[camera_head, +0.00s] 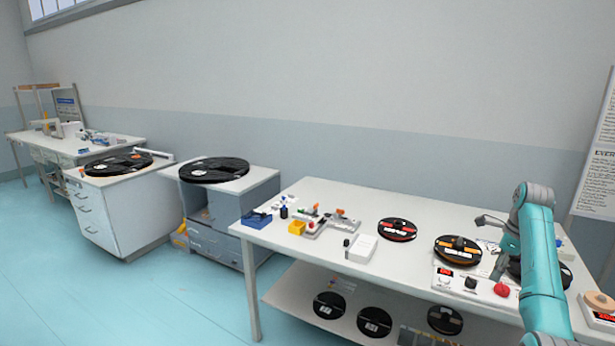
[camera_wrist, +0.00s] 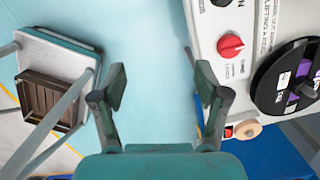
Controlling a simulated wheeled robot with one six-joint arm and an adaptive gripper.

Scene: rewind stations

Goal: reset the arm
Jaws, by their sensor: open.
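My gripper (camera_wrist: 160,88) is open and empty in the wrist view, its two fingers wide apart over blue floor. The left finger is near a stool and the right finger is beside a pale control panel (camera_wrist: 215,40) with a red knob (camera_wrist: 231,46). In the head view my teal arm (camera_head: 541,265) rises at the right, in front of the long white table (camera_head: 330,200). The arm hides part of the table's right end. I cannot clearly make out the fingers there.
A red-and-black reel (camera_head: 397,229) and an orange-and-black reel (camera_head: 458,250) lie on the table, left of my arm. A control box (camera_head: 455,283) with a red knob stands at its front edge. The wrist view shows a stool (camera_wrist: 55,60) and a purple-and-black reel (camera_wrist: 275,75).

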